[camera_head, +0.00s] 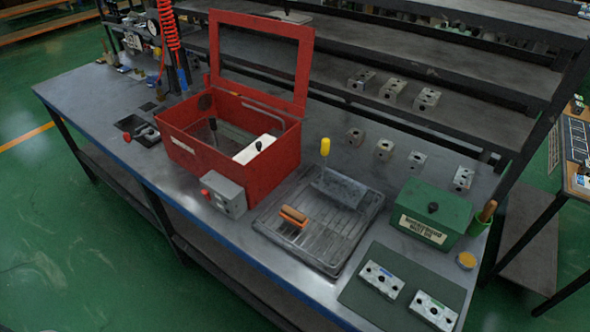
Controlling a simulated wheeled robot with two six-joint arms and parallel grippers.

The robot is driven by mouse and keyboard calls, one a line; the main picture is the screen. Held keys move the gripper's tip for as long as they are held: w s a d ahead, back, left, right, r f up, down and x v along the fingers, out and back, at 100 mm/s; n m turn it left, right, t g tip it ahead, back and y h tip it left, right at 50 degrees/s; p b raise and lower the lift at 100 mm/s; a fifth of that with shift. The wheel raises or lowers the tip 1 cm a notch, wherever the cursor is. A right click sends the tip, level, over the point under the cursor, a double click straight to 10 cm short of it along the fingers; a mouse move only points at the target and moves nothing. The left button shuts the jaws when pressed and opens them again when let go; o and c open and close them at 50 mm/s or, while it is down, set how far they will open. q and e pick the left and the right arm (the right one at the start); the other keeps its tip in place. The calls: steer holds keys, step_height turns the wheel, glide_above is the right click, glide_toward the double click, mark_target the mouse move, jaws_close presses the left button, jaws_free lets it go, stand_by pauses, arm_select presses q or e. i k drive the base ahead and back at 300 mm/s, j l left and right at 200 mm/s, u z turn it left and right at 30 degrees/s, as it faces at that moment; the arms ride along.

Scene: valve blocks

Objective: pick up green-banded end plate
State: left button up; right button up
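A pale grey metal block with holes and what looks like a small green band (433,310) lies on the dark mat (360,300) at the front right of the bench. It fits the green-banded end plate, though the band is small in this view. A similar block with a blue mark (381,280) lies on the same mat, to its left and apart from it. Neither of my grippers shows in the head view.
A grey tray (262,224) with an orange-handled brush (293,216) lies left of the mat. A green box (432,213) stands behind the mat. An open red box (270,175) stands further left. Several grey blocks (384,150) line the bench's back.

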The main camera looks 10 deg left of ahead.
mark_target(429, 311)
steer(key=l+z, duration=0.15)
steer(key=z, duration=0.2)
steer(key=l+z, duration=0.1)
steer(key=z, duration=0.3)
